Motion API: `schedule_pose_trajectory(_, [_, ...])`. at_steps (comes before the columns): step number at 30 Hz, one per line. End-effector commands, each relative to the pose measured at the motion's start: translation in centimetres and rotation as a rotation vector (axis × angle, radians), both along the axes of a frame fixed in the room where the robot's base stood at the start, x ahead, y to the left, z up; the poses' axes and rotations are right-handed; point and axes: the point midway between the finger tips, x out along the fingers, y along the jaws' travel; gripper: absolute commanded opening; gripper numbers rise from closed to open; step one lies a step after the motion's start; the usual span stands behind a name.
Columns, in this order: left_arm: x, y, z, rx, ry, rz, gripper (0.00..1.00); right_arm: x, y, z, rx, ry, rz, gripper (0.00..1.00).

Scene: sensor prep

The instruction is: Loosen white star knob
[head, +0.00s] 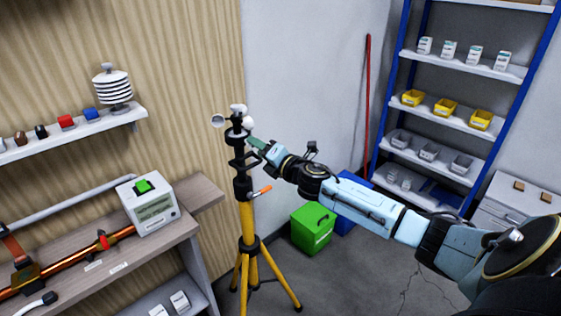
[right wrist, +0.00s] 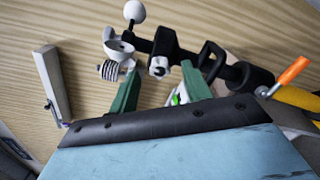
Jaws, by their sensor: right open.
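The tripod head (head: 238,132) is black and tops a yellow tripod (head: 247,218). It carries several small white or pale fittings. In the right wrist view a small white knob (right wrist: 158,66) faces the camera on the black head, between and just beyond my fingertips; its star shape is too small to confirm. A white ball (right wrist: 134,10) and a white cup-like piece (right wrist: 117,48) are close by. My right gripper (head: 254,142) is at the right side of the head, also seen in the wrist view (right wrist: 161,80). Its green fingers are open and empty. My left gripper is out of view.
An orange-tipped handle (head: 261,191) sticks out below the head. A wall shelf (head: 75,135) and a bench (head: 190,210) stand left. A green bin (head: 312,228) is behind the tripod, and a blue rack (head: 381,130) at right. Open floor lies to the tripod's right.

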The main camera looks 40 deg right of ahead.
Motion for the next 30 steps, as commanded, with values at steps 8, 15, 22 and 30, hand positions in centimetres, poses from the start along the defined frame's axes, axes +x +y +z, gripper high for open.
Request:
schedule_pose_trajectory(8, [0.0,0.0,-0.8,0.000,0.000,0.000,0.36,-4.9,-0.4,-0.3,-0.002,0.003,0.001,0.48])
schedule_pose_trajectory(15, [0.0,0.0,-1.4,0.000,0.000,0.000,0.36,-8.4,-0.6,-0.2,-0.003,0.003,0.002,0.48])
schedule_pose_trajectory(22, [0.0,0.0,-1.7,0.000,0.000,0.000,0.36,-10.5,-0.8,-0.1,-0.001,0.001,0.000,0.48])
schedule_pose_trajectory(30, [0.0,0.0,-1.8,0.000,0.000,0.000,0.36,-11.1,-0.9,0.1,-0.002,0.000,0.000,0.48])
